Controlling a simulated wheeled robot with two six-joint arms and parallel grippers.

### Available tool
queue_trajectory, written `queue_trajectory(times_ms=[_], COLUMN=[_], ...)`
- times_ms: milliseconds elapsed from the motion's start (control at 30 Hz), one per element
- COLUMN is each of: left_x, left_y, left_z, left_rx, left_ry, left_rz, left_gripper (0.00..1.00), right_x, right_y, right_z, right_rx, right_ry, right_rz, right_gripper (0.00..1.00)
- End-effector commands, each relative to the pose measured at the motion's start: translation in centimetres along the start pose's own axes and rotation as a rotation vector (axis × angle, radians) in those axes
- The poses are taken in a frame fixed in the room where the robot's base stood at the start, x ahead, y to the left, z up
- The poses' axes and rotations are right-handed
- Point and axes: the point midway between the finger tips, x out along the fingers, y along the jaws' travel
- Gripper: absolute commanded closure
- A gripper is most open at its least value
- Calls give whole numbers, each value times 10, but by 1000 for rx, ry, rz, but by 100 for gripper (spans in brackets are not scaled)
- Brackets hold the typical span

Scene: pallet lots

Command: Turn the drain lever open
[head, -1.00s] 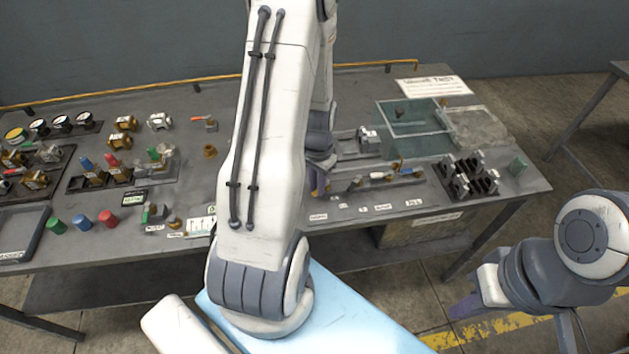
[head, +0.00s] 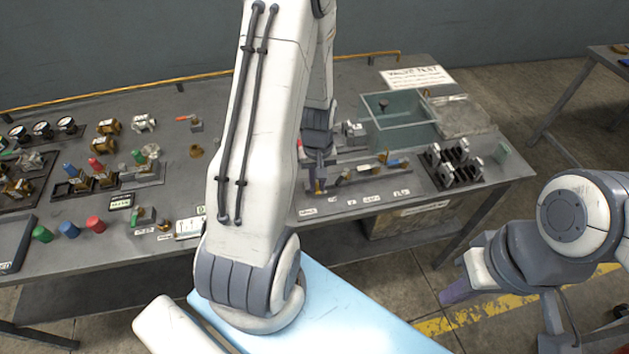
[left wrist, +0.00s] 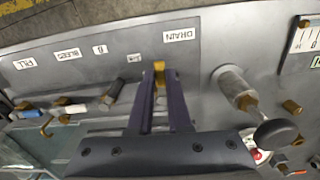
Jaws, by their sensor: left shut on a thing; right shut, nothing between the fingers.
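My left gripper (head: 319,188) reaches down over the front of the bench's valve row. In the left wrist view its two fingers (left wrist: 160,80) are shut on a small yellow lever (left wrist: 159,66), beside the white DRAIN label (left wrist: 179,34). The lever also shows between the fingertips in the head view (head: 318,184). The fingers and palm hide the lever's base, so its exact angle cannot be told. My right gripper (head: 455,291) is shut and empty, off the bench's right front side.
Other levers, one blue-handled (head: 397,163), stand to the right in the head view. A clear tank (head: 400,125) is behind them. A black rack (head: 452,172) stands at the right. A round dark knob (left wrist: 275,133) sits close to the gripper's palm in the left wrist view.

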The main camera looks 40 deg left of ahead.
Motion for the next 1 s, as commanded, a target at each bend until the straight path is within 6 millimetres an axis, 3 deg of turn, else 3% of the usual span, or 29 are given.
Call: queue_trajectory(times_ms=[700,733,800,1000], left_x=[-2,-2,-1,-1], left_y=[4,4,4,3], left_z=[-3,-3,-3,-2], left_rx=[-74,-73,-73,-72], left_ry=[8,8,8,4], left_rz=[5,5,4,2], left_gripper=[100,72,53,53], right_x=[-1,-1,-1,-1], right_y=[0,0,0,0], right_z=[0,0,0,0], right_rx=[0,0,0,0], right_ry=[0,0,0,0], right_rz=[0,0,0,0], right_gripper=[100,100,100,100])
